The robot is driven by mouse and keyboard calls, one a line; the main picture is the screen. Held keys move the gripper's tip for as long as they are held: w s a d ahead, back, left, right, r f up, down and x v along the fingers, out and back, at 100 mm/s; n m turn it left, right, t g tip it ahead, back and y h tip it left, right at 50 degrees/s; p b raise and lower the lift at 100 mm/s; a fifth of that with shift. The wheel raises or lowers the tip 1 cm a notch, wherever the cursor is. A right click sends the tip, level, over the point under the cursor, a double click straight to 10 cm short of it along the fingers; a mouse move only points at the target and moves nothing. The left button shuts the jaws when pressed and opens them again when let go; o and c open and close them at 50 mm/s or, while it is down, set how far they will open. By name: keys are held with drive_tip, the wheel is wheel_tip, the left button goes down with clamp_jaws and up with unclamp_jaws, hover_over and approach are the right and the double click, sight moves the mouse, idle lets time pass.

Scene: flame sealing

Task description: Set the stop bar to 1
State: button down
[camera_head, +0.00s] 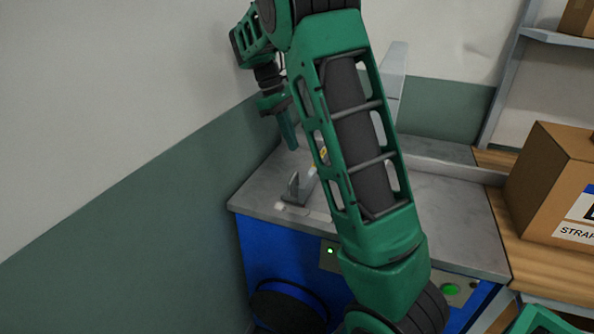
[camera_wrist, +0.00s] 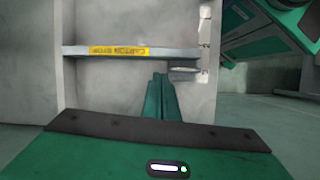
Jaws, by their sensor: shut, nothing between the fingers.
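The stop bar (camera_wrist: 85,52) is a grey bar with a yellow label (camera_wrist: 120,51) of upside-down lettering, lying across the pale machine top in the wrist view. A small rounded grey piece (camera_wrist: 184,71) sits at its right end. My gripper (camera_wrist: 160,77) is shut and empty; its green fingertips show just below the bar, left of the rounded piece. I cannot tell whether they touch it. In the head view my gripper (camera_head: 293,147) points down over the machine's left side, and my arm hides much of the bar. No position number is readable.
The blue machine (camera_head: 270,245) has a grey metal top (camera_head: 450,225), an upright grey bracket (camera_head: 297,190) and a green button (camera_head: 450,289). A wall stands close on the left. A cardboard box (camera_head: 545,180) rests on the wooden table at right.

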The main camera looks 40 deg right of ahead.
drive_tip(key=shift+n, duration=0.7)
drive_tip(key=x, duration=0.9)
drive_tip(key=shift+a+f, duration=0.2)
drive_tip(key=shift+f, duration=0.3)
